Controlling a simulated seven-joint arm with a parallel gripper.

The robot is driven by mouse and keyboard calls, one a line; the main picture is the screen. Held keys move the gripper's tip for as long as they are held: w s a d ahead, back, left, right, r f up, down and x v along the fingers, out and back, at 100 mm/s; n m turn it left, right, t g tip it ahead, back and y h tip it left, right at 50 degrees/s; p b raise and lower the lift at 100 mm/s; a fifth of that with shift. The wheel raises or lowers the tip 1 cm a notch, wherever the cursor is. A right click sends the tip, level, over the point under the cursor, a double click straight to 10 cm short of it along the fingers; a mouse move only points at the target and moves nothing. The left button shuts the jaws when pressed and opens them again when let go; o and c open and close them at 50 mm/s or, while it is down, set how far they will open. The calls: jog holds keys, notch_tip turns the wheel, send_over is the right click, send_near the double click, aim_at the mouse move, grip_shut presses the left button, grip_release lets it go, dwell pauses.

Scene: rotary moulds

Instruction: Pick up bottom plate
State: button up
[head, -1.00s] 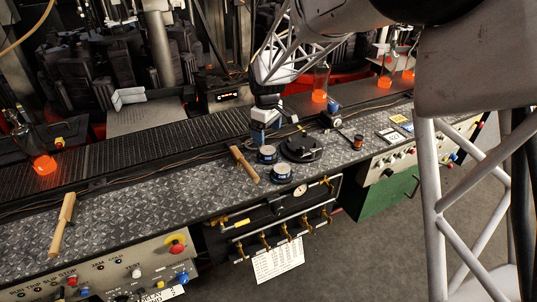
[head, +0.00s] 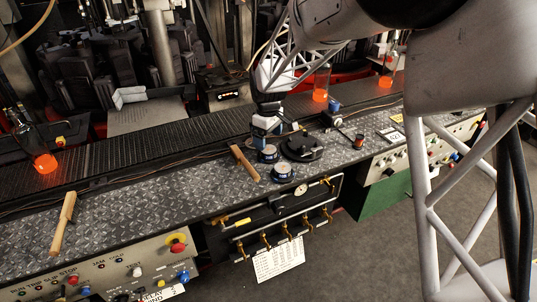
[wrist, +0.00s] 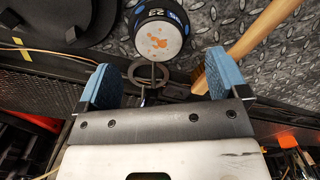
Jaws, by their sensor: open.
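My gripper (head: 266,128) is low over the back part of the steel worktop, beside two blue-rimmed round tins (head: 268,154) (head: 282,172) and a black round plate (head: 301,148). In the wrist view my gripper (wrist: 160,78) has its blue-padded fingers wide apart. A dark flat ring (wrist: 133,70) with a thin rod lies between and beyond the fingers. One tin (wrist: 160,37), white-topped with orange smears, sits just past the fingertips. The black plate (wrist: 50,22) is at the upper left. Which piece is the bottom plate I cannot tell for certain.
A wooden-handled brush (head: 245,163) lies left of the tins; it passes near the right finger in the wrist view (wrist: 240,50). Another wooden handle (head: 63,225) lies further left. Glowing bottles (head: 45,161) (head: 320,95) stand on the conveyor (head: 150,148) behind. The worktop between the handles is clear.

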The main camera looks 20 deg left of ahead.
aim_at(269, 149)
jog(key=shift+d+f, duration=0.1)
jog(key=shift+f, duration=2.5)
jog(key=shift+r, duration=0.1)
jog(key=c, duration=1.2)
